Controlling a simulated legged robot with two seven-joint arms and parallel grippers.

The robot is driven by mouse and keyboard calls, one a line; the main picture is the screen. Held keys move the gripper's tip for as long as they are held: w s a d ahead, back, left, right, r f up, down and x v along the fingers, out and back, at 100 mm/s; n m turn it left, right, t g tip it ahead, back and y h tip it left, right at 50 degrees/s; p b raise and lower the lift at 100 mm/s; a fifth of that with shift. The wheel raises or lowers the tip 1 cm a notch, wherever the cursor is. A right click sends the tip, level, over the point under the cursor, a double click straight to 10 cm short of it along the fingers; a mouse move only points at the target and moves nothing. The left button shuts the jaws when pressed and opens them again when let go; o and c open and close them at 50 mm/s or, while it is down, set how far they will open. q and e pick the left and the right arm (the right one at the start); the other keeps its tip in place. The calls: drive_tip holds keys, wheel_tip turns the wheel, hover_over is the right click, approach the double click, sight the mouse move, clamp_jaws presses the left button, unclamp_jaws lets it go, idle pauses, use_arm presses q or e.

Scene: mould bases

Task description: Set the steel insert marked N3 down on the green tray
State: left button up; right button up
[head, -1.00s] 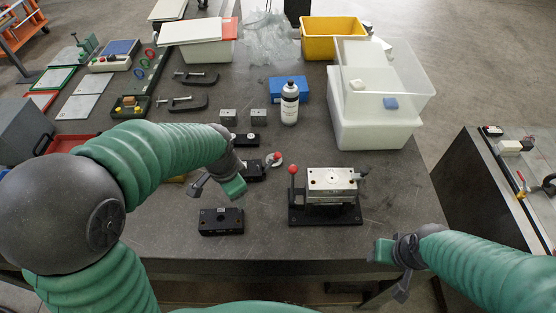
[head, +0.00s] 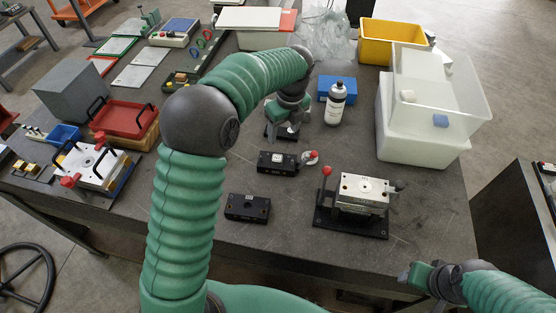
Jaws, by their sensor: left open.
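My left gripper (head: 285,133) is open, pointing down over the middle of the bench. Its fingers stand around or just above a small dark block with a light top, mostly hidden by the gripper. I cannot tell whether they touch it. I cannot read any N3 mark. The two small grey steel blocks seen earlier are hidden behind my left arm and gripper. A flat pale tray with a green rim (head: 113,49), likely the green tray, lies at the far left. My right gripper (head: 428,288) is at the lower right, with fingers apart and empty.
Black mould bases (head: 277,163) (head: 247,207) lie in front of my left gripper. A clamping fixture (head: 352,205) stands right of them. A white bottle (head: 335,104), blue box (head: 337,88) and white bin (head: 420,146) stand behind. A red tray (head: 122,117) is at left.

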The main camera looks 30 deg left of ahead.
sight(277, 159)
use_arm(q)
drive_tip(key=f, duration=0.5)
drive_tip(key=a+f+p, duration=0.1)
drive_tip(key=f, duration=0.4)
drive_tip(key=w+a+f+p, duration=0.1)
drive_tip(key=f, duration=0.3)
drive_tip(key=shift+a+f, duration=0.25)
drive_tip(key=shift+f, duration=0.15)
drive_tip(key=shift+d, duration=0.1)
drive_tip(key=shift+s, duration=0.15)
drive_tip(key=c, duration=0.9)
clamp_jaws()
